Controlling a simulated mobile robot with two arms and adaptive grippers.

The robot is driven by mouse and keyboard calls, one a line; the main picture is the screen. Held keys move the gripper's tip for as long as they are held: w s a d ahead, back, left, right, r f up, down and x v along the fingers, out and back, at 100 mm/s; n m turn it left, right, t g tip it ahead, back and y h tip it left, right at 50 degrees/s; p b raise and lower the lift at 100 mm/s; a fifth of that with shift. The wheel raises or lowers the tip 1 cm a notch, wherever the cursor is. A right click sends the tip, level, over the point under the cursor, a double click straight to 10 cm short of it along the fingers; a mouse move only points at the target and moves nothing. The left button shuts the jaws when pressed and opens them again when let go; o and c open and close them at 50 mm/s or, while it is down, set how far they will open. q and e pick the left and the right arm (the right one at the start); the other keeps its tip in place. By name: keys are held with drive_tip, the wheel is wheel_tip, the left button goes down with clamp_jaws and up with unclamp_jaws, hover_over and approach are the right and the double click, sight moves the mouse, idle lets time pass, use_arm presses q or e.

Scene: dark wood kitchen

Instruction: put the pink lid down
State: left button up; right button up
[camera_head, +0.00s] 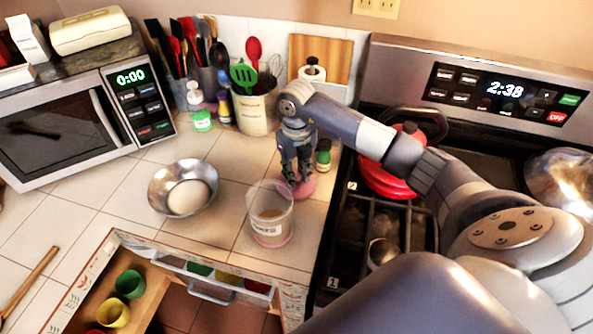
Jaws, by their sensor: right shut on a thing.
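My right gripper (296,178) points down over the tiled counter, between the clear container and the spice jar. It is shut on the pink lid (304,191), which shows at its fingertips. The fingers hide part of the lid, and I cannot tell whether the lid touches the counter. A clear container (270,216) with a white label and a pinkish base stands just in front and to the left, its top open. My left gripper is not in view.
A metal bowl (160,190) with a pale round thing in it stands to the left. A green-capped jar (323,155) and a utensil crock (254,112) stand behind. The stove (340,235) with a red pot (385,182) is at right. An open drawer (150,285) holds cups.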

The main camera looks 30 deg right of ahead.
sight(297, 176)
drive_tip(key=shift+d+f, duration=0.1)
drive_tip(key=shift+f, duration=0.25)
drive_tip(key=o, duration=0.9)
drive_tip(key=shift+c, duration=0.2)
drive_tip(key=shift+r, duration=0.3)
use_arm(q)
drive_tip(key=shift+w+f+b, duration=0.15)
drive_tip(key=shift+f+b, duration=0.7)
drive_tip(key=shift+b, duration=0.05)
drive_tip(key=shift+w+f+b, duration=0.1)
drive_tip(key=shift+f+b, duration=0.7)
drive_tip(key=shift+b, duration=0.1)
use_arm(e)
wheel_tip(297, 176, up, 12)
drive_tip(key=shift+f, duration=0.15)
